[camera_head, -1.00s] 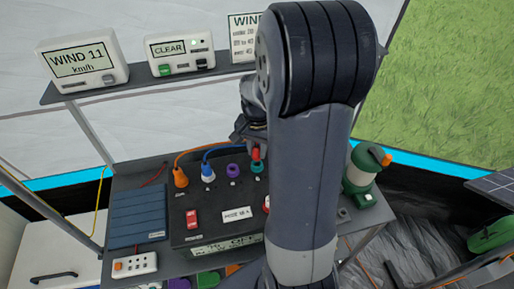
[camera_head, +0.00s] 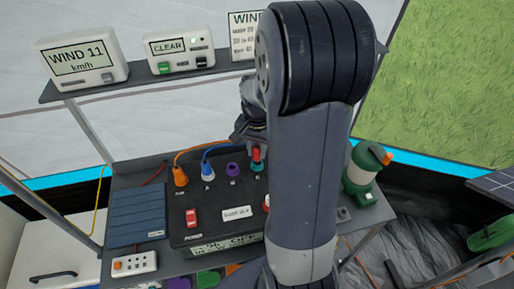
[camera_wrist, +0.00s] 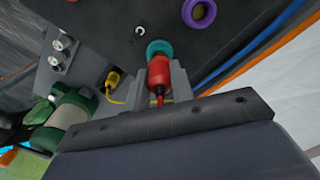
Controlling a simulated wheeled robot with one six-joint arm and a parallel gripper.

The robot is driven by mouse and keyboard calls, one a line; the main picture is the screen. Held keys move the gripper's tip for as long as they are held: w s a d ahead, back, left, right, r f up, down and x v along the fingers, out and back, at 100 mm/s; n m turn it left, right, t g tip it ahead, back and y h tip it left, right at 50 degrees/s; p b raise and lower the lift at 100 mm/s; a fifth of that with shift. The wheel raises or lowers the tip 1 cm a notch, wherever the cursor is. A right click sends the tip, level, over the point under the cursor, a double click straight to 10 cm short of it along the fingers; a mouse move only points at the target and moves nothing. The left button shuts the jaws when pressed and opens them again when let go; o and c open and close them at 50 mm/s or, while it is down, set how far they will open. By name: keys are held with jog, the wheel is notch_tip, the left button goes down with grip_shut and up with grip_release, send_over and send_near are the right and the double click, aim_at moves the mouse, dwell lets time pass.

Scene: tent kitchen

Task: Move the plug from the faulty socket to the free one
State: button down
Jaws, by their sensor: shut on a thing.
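The red plug (camera_wrist: 159,73) is between the two grey jaws of my gripper (camera_wrist: 158,88) in the wrist view, and the jaws are shut on it. Its front end is at the teal socket ring (camera_wrist: 159,47); I cannot tell how deep it sits. In the head view the red plug (camera_head: 256,153) stands over the teal socket (camera_head: 257,166), with my arm close on its right. The purple socket (camera_head: 233,170) is empty, and it also shows in the wrist view (camera_wrist: 199,13). A blue plug (camera_head: 207,170) and an orange plug (camera_head: 180,176) sit in sockets further left.
The dark panel (camera_head: 180,217) carries a red switch (camera_head: 193,217) and a label. A green lantern (camera_head: 363,180) stands to the right of my arm. A shelf (camera_head: 150,82) with display boxes is behind. Blue and orange cables run behind the sockets. My arm hides the panel's right part.

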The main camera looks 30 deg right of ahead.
jog(key=shift+f+b, duration=0.8)
jog(key=shift+f, duration=0.35)
jog(key=c, duration=1.1)
grip_release()
jog(key=shift+c, duration=0.2)
notch_tip(320, 180, up, 11)
jog(key=shift+f, duration=0.1)
jog(key=shift+f, duration=0.1)
notch_tip(320, 180, down, 10)
jog(key=shift+f, duration=0.15)
jog(key=shift+r+p, duration=0.3)
jog(key=shift+p, duration=0.05)
